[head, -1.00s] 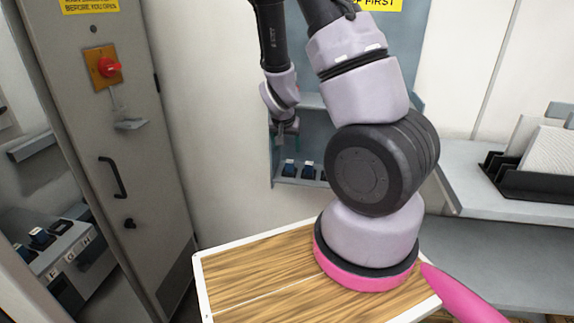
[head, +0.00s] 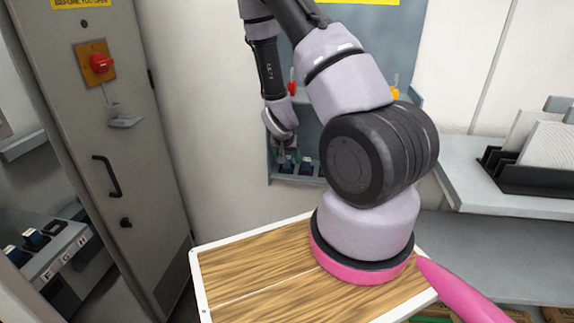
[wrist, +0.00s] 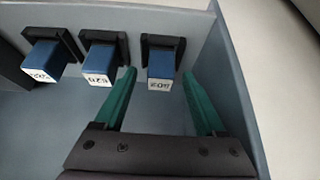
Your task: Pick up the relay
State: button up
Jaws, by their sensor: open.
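Several blue relays with white printed labels sit in black sockets in a grey box. In the wrist view, the rightmost relay (wrist: 160,70) lies ahead of my gripper (wrist: 158,82), between the lines of its two green fingers. The fingers are apart, with nothing held between them. A middle relay (wrist: 101,66) is just left of the left finger, and another relay (wrist: 45,64) is further left. In the head view, blue relays (head: 287,166) show low in the wall box below my wrist. My fingertips are hidden there.
The grey box's side wall (wrist: 236,90) stands close to the right finger. In the head view, a cabinet (head: 110,150) with a red switch is at left. A wood-topped board (head: 250,270) is in front, and a shelf with a black rack (head: 530,178) is at right.

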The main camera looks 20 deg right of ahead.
jog(key=shift+w+f, duration=0.1)
jog(key=shift+f, duration=0.1)
grip_shut()
jog(key=shift+r, duration=0.1)
